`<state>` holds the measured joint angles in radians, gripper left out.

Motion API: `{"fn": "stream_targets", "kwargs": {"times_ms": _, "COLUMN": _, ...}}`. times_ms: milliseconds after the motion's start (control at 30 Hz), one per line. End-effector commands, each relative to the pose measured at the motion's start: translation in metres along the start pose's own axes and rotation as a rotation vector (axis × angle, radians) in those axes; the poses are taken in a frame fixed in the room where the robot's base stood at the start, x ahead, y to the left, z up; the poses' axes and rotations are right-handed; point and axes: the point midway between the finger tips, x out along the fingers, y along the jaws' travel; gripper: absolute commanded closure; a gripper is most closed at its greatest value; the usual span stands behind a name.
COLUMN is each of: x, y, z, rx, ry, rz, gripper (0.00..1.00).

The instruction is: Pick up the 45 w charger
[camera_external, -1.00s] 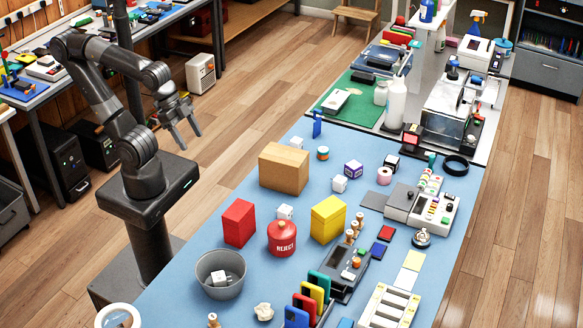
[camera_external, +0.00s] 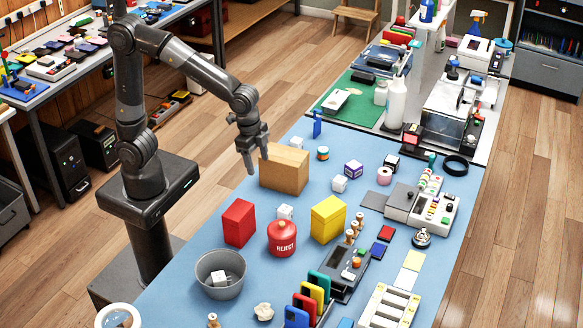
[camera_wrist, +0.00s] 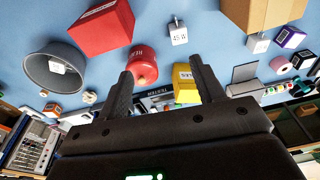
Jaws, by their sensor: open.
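The 45 W charger is a small white cube (camera_external: 285,212) on the blue table, between the red box and the yellow box and behind the red REJECT jar. In the wrist view the cube (camera_wrist: 178,35) shows its "45 W" label, at the top, beyond my fingertips. My gripper (camera_external: 257,165) is open and empty. It is in the air at the table's left side, by the cardboard box. Its two spread fingers (camera_wrist: 161,70) also show in the wrist view, with nothing between them in their grip.
The red box (camera_external: 239,223), REJECT jar (camera_external: 282,238) and yellow box (camera_external: 328,219) stand around the charger. The cardboard box (camera_external: 284,168) stands behind it. A grey bowl (camera_external: 208,265) holds another white cube. More small cubes (camera_external: 339,183) stand to the right.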

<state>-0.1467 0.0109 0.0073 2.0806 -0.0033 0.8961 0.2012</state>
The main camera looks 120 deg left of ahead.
Motion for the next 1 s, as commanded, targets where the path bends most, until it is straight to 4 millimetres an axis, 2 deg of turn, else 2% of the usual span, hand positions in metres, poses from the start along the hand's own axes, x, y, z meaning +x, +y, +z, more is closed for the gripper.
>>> {"fn": "stream_targets", "kwargs": {"times_ms": 33, "x": 0.015, "y": -0.007, "z": -0.009, "rx": 0.0, "ry": -0.026, "rz": 0.004, "gripper": 0.38}}
{"fn": "stream_targets", "kwargs": {"times_ms": 200, "x": 0.058, "y": -0.027, "z": -0.034, "rx": 0.009, "ry": -0.089, "rz": 0.015, "gripper": 0.38}}
{"fn": "stream_targets", "kwargs": {"times_ms": 400, "x": 0.097, "y": -0.043, "z": -0.049, "rx": 0.017, "ry": -0.138, "rz": 0.026, "gripper": 0.38}}
{"fn": "stream_targets", "kwargs": {"times_ms": 567, "x": 0.111, "y": -0.048, "z": -0.053, "rx": 0.021, "ry": -0.152, "rz": 0.03, "gripper": 0.38}}
{"fn": "stream_targets", "kwargs": {"times_ms": 833, "x": 0.15, "y": -0.046, "z": -0.047, "rx": 0.021, "ry": -0.154, "rz": 0.031, "gripper": 0.38}}
{"fn": "stream_targets", "kwargs": {"times_ms": 1000, "x": 0.164, "y": -0.046, "z": -0.044, "rx": 0.021, "ry": -0.153, "rz": 0.03, "gripper": 0.38}}
